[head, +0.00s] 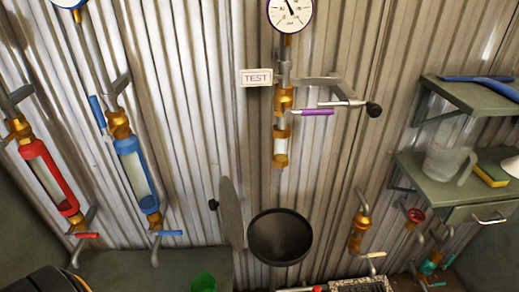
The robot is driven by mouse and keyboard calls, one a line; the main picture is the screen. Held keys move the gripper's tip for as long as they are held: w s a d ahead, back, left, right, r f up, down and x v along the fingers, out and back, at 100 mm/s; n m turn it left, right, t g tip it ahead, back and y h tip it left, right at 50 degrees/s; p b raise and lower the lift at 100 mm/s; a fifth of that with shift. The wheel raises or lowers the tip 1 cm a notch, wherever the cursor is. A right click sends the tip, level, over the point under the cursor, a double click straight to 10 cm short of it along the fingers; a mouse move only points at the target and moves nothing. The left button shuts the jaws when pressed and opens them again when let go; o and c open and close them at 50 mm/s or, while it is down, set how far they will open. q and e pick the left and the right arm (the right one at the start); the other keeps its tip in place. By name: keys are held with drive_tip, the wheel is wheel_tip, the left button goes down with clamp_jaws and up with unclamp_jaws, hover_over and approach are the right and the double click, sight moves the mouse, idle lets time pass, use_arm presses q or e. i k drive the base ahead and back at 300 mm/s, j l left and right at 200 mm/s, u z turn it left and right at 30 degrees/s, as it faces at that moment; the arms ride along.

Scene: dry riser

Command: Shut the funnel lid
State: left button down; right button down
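The funnel (281,240) is a dark round bowl at the lower middle of the head view, in front of the corrugated wall. Its lid (231,215) is a thin grey disc standing on edge at the funnel's left side. The lid is open, nearly upright, with its face turned sideways. A small black knob (213,204) sticks out from the lid's left face. The funnel's mouth is uncovered and its inside looks dark. Neither of my grippers shows in the head view.
A purple-handled valve (317,112) and a lever with a black knob (374,110) stick out above the funnel. Red (48,178) and blue (136,174) sight tubes stand at left. Shelves (458,172) are at right. A green cup (203,282) is below the lid.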

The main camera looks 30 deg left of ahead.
sight(229, 203)
drive_tip(key=k+j, duration=0.1)
drive_tip(key=j, duration=0.45)
drive_tip(key=k+j+u, duration=0.1)
drive_tip(key=j, duration=0.4)
drive_tip(key=k+j, duration=0.1)
drive_tip(key=j, duration=0.45)
drive_tip(key=u, duration=0.05)
